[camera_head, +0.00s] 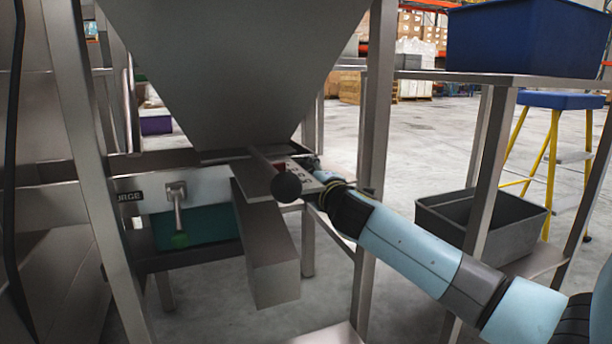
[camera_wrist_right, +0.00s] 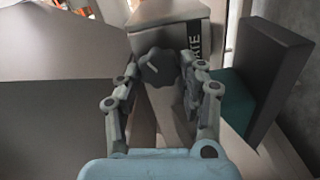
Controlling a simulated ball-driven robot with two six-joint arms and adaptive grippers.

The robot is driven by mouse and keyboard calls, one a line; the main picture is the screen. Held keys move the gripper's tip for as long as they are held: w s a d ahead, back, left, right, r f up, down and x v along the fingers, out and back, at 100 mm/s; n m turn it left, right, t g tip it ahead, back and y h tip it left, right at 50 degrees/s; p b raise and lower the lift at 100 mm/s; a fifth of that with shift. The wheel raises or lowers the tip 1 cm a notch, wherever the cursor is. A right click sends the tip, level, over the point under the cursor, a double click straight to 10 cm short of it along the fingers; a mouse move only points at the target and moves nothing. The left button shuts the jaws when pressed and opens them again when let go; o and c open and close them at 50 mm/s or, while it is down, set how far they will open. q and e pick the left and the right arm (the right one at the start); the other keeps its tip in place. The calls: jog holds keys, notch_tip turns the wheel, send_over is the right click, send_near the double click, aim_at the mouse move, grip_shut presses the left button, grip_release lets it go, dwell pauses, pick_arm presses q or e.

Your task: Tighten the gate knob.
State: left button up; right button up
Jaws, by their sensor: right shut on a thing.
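The gate knob (camera_wrist_right: 158,67) is a dark grey lobed knob on the front of a metal housing (camera_wrist_right: 168,12) with a black label ending in "ATE". It shows in the right wrist view between the fingers of my right gripper (camera_wrist_right: 162,76), which is shut on it. In the head view my right arm comes in from the right and reaches under the large grey hopper (camera_head: 240,65). Its gripper there is mostly hidden behind a dark ball-ended handle (camera_head: 286,187) and a metal plate. My left gripper is not in view.
Frame posts (camera_head: 376,120) flank my arm.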

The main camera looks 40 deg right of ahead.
jog(key=shift+f, duration=0.2)
jog(key=o, duration=1.2)
jog(key=shift+r, duration=0.1)
jog(key=shift+c, duration=0.2)
jog(key=v, duration=1.2)
